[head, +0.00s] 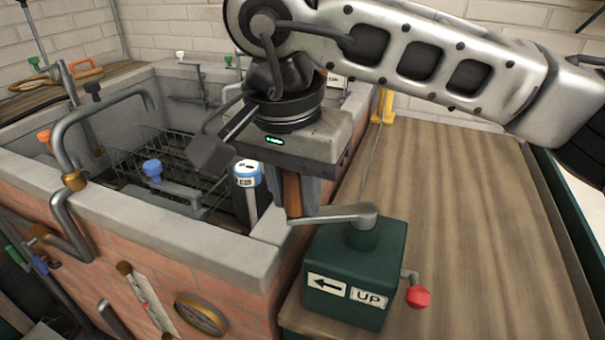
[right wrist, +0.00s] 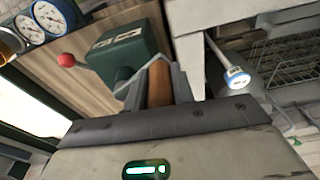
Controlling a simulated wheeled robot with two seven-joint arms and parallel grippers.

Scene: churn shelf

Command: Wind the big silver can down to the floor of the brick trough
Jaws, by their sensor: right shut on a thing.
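The brick trough (head: 165,235) with a pale stone rim fills the left of the head view; part of it also shows in the right wrist view. I cannot make out the big silver can; my arm and gripper hide part of the trough. A dark green winch box (head: 345,275), marked with a left arrow and "UP", stands at the trough's right. A grey crank arm on its top carries an upright wooden handle (right wrist: 159,82). My right gripper (head: 291,195) is shut on this handle, near the trough's rim. My left gripper is not in view.
Wire racks (head: 150,150) and bent pipes are in the trough. A red knob (head: 417,297) sticks out of the winch box. The wooden top (head: 460,210) on the right is clear.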

